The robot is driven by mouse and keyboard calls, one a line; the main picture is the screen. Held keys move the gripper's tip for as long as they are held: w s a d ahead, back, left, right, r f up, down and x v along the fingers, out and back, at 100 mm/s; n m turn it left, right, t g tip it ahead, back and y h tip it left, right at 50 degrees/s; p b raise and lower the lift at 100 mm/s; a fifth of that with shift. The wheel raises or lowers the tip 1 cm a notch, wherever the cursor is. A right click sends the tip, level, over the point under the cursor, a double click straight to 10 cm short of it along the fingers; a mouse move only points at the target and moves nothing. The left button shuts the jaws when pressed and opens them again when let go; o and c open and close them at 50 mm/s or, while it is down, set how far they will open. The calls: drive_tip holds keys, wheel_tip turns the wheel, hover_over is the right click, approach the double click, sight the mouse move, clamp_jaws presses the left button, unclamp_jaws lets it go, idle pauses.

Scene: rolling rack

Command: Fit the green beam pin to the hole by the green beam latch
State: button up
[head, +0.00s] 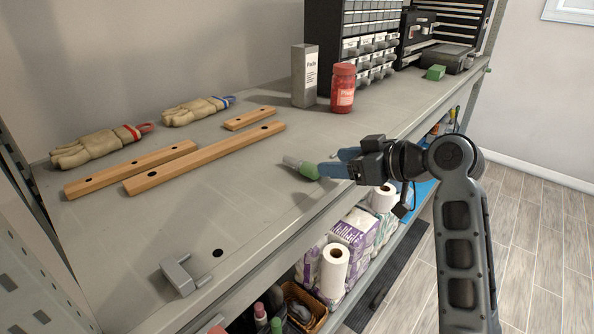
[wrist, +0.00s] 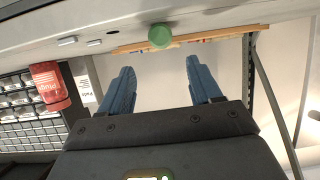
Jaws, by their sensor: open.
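The green beam pin (head: 307,170) lies on the shelf top near its front edge, its silver shaft pointing away from my gripper. Its round green end faces the wrist camera (wrist: 160,37). My gripper (head: 326,171) is open, its blue fingers (wrist: 155,82) level with the pin's green end, which appears between and beyond the fingertips. A dark round hole (head: 218,253) is in the shelf top at the front left, beside a grey latch-like bracket (head: 180,275). A small green block (head: 434,72) sits at the far right; I cannot tell which is the green beam latch.
Wooden beams with holes (head: 205,158) and work gloves (head: 100,147) lie at the back left. A grey box (head: 304,76), a red jar (head: 343,88) and a drawer cabinet (head: 370,45) stand at the back. The shelf between pin and bracket is clear. Paper rolls (head: 334,268) are below.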

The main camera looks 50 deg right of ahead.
sight(313, 165)
drive_tip(key=x, duration=0.2)
drive_tip(key=shift+w, duration=0.3)
drive_tip(key=shift+a+f+p+x, duration=0.15)
drive_tip(key=shift+p+x, duration=0.25)
drive_tip(key=shift+x, duration=0.9)
drive_tip(key=shift+a+f+p+x, duration=0.15)
drive_tip(key=shift+p+x, duration=0.25)
drive_tip(key=shift+x, duration=0.9)
drive_tip(key=shift+s+d, duration=0.1)
drive_tip(key=shift+s, duration=0.1)
drive_tip(key=c, duration=1.1)
